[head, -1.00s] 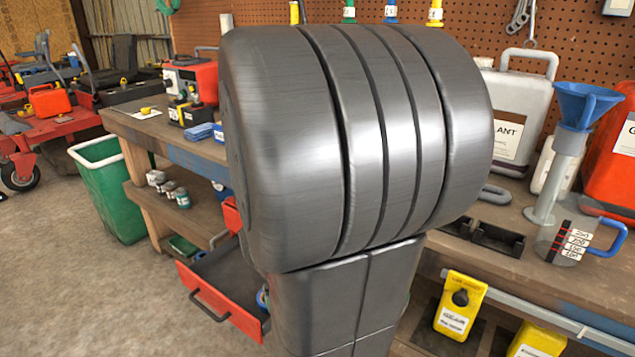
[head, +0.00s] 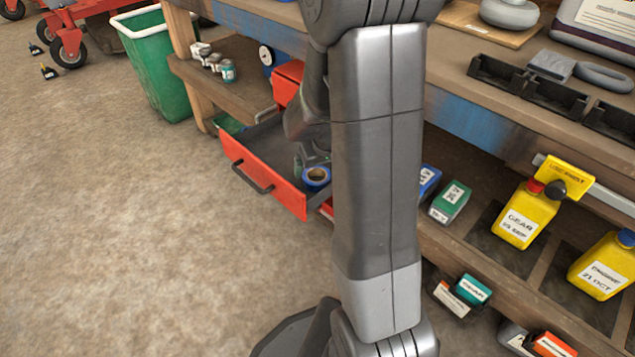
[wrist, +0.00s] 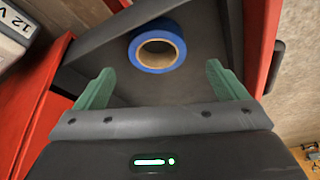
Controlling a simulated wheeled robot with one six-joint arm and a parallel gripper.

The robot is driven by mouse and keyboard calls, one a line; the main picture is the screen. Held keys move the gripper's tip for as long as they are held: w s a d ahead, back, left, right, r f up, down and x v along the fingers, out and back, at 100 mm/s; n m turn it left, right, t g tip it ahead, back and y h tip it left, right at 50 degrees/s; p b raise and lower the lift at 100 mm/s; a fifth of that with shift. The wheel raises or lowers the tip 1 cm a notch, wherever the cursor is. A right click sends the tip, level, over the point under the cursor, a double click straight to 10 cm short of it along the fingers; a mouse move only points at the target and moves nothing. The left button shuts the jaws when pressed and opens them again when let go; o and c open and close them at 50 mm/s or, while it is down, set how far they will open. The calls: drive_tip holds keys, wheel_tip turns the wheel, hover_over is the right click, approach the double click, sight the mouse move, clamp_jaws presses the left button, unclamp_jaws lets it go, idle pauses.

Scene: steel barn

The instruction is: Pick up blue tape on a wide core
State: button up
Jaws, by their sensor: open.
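The blue tape on a wide core (head: 316,177) lies in the open red drawer (head: 262,187), near its front right corner, in the head view. In the wrist view the blue tape (wrist: 157,47) is a blue ring around a tan core, resting on the drawer's dark floor. My gripper (wrist: 163,85) is open and empty, with its two green fingers spread wider than the roll. The roll sits beyond the fingertips, roughly centred between them, and nothing touches it. In the head view my arm hides part of the drawer and most of my gripper.
The wooden workbench (head: 455,75) stands above, and yellow bottles (head: 525,213) are on the shelf at right. A green bin (head: 160,65) stands at left. The floor before the drawer is clear.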

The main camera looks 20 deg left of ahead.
drive_tip(key=b+x, duration=0.3)
drive_tip(key=x, duration=0.3)
drive_tip(key=shift+d, duration=0.2)
drive_tip(key=shift+r, duration=0.1)
drive_tip(key=c, duration=1.1)
wheel_tip(320, 180, up, 10)
drive_tip(key=p, duration=0.4)
